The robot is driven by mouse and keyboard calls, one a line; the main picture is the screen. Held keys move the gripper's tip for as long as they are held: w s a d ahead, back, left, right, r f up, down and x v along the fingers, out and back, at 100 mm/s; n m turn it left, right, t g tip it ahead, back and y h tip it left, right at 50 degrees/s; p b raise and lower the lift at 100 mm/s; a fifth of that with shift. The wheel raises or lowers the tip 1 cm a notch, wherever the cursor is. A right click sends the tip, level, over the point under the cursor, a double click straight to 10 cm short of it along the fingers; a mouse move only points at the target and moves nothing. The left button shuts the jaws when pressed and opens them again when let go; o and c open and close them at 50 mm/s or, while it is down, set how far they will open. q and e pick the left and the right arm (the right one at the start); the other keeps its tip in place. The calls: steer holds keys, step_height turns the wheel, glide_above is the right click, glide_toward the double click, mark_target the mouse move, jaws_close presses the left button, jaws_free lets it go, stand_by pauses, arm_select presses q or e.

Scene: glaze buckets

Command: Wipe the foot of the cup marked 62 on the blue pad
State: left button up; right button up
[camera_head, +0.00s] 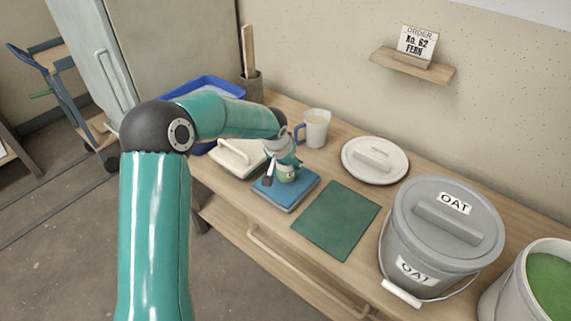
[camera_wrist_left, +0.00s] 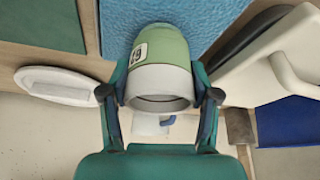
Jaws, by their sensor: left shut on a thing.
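My left gripper (camera_wrist_left: 160,98) is shut around the cup (camera_wrist_left: 165,75). The cup has a green lower body, a pale grey rim with its opening toward the wrist camera, and a small white label with sideways digits, hard to read. In the head view the cup (camera_head: 287,174) shows partly, its green part low over the blue pad (camera_head: 273,196). The left gripper (camera_head: 281,165) hides the rest. The pad also fills the top of the left wrist view (camera_wrist_left: 205,18). I cannot tell whether the foot touches it. My right gripper is not in view.
A green mat (camera_head: 337,219) lies right of the pad. A cream lid with a handle (camera_head: 236,162) is close on the left, by a blue tray (camera_head: 228,86). A jug (camera_head: 317,129), a round lid (camera_head: 375,161) and a grey OAT bucket (camera_head: 440,240) stand around. An order card (camera_head: 417,44) reads No. 62 FERN.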

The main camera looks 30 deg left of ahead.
arm_select(q)
steer(key=shift+f+b, duration=0.5)
steer(key=shift+b, duration=0.05)
steer(key=shift+w, duration=0.1)
